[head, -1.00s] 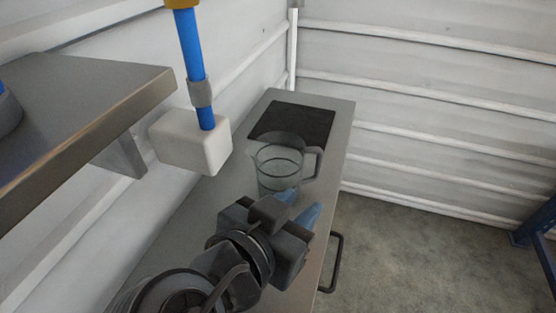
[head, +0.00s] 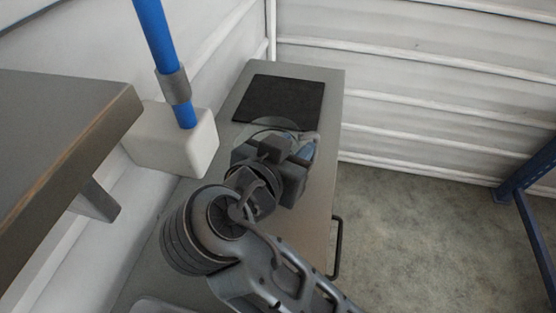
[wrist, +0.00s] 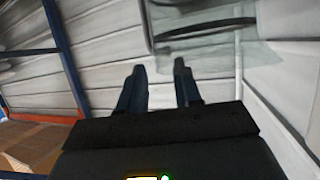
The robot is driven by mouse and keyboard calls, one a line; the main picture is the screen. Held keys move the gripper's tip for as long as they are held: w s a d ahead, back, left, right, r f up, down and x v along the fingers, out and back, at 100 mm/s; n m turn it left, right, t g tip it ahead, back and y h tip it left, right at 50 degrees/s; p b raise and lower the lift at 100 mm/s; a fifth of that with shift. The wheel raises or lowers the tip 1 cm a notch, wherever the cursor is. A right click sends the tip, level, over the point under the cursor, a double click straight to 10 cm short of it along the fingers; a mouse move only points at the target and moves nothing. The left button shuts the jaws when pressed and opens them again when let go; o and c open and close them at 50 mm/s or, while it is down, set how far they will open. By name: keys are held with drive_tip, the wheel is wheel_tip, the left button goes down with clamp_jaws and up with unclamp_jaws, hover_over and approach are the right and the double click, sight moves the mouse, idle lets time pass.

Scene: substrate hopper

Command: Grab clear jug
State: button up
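The clear jug (head: 272,124) stands on the metal counter, close to the black mat. In the head view my gripper hides most of it; its rim and part of its grey handle show. My gripper (head: 303,151) is at the jug's near side, by the handle. In the wrist view the clear jug (wrist: 205,52) fills the upper right, just beyond the fingertips. There my gripper (wrist: 158,72) has its two blue fingers apart with nothing visible between them. I cannot tell whether a finger touches the jug.
The counter (head: 320,185) has a black mat (head: 280,99) at its far end. A white block (head: 175,140) on a blue pipe is to the left of my gripper. A metal shelf (head: 60,140) juts in at left. A blue rack (head: 522,205) stands at right.

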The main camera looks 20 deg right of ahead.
drive_tip(key=shift+w+d+f, duration=0.3)
drive_tip(key=shift+w+d, duration=0.05)
drive_tip(key=shift+d, duration=0.15)
drive_tip(key=shift+c, duration=0.3)
clamp_jaws()
